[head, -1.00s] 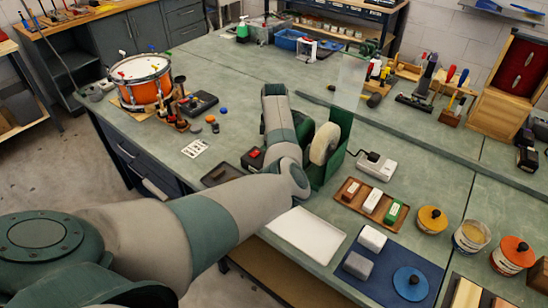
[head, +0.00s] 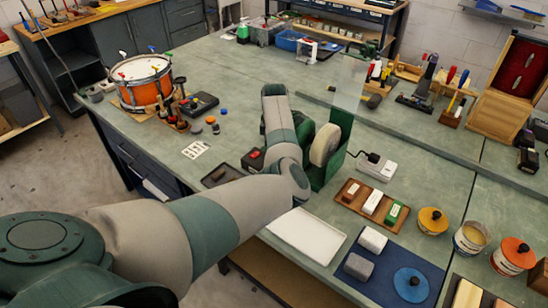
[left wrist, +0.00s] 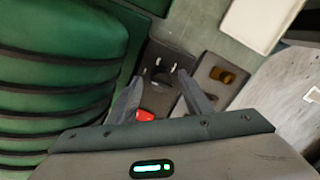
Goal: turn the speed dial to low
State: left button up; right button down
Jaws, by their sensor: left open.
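A dark control box with a red switch (head: 254,155) stands beside the green bench grinder (head: 334,143) with its pale wheel. In the left wrist view the box's dark face (left wrist: 160,56) carries short white marks around a dark dial (left wrist: 164,78). The red switch (left wrist: 144,114) shows by the left finger. My left gripper (left wrist: 160,80) is open, its two fingers on either side of the dial. I cannot tell whether they touch it. In the head view my left arm hides the gripper and part of the box. My right gripper is not in view.
A dark tray (head: 206,184) lies next to the box, and a white tray (head: 306,238) is at the bench's front. A wooden tray of bars (head: 347,202) and several tins stand to the right. A drum (head: 142,84) stands at the left.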

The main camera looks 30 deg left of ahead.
pick_arm(q)
notch_tip(320, 180, up, 17)
jog(key=b, duration=0.4)
jog(key=shift+w+a+r, duration=0.15)
jog(key=shift+w+a, duration=0.05)
jog(key=shift+w, duration=0.2)
dwell(0.4)
